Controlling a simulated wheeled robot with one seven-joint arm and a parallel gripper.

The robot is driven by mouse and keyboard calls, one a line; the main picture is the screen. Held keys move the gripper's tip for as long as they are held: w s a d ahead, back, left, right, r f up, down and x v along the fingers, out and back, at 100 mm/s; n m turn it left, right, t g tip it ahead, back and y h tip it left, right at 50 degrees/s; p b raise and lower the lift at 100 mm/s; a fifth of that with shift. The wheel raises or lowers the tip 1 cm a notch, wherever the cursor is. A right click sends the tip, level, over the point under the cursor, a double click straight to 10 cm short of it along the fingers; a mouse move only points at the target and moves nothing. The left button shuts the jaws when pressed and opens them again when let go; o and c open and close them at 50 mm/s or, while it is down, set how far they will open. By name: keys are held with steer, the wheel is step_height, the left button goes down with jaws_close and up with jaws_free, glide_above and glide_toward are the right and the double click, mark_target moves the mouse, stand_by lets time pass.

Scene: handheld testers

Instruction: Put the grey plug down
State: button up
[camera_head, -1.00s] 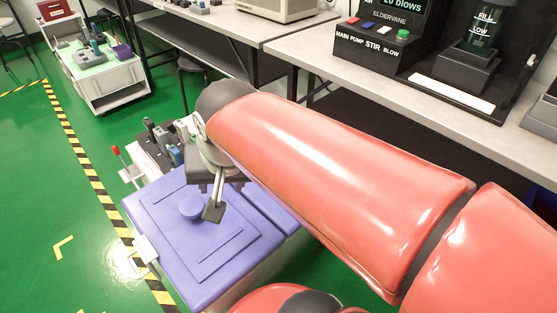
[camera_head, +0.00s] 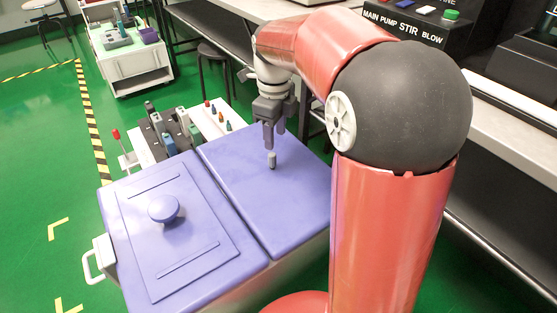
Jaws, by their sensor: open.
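The grey plug (camera_head: 272,160) is a small upright cylinder on the flat purple top (camera_head: 270,205), near its far middle. My gripper (camera_head: 269,147) points down right above and around the plug's upper end. Its jaws are open, and the gap between fingers and plug is too small to make out. The plug's lower part shows below the fingertips and seems to rest on the purple top.
Left of it is a purple lid with a round knob (camera_head: 164,208). Behind stand grey handheld testers (camera_head: 168,128) and a white tray (camera_head: 202,124) with several small coloured plugs. A bench with a black control box (camera_head: 412,24) is at right. The purple top around the plug is mostly clear.

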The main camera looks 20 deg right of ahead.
mark_target(271, 154)
steer(key=f, duration=0.1)
steer(key=f+b, duration=0.1)
steer(key=f, duration=0.3)
steer(key=shift+w+a, duration=0.25)
steer(key=shift+a, duration=0.15)
steer(key=shift+f, duration=0.5)
jaws_close()
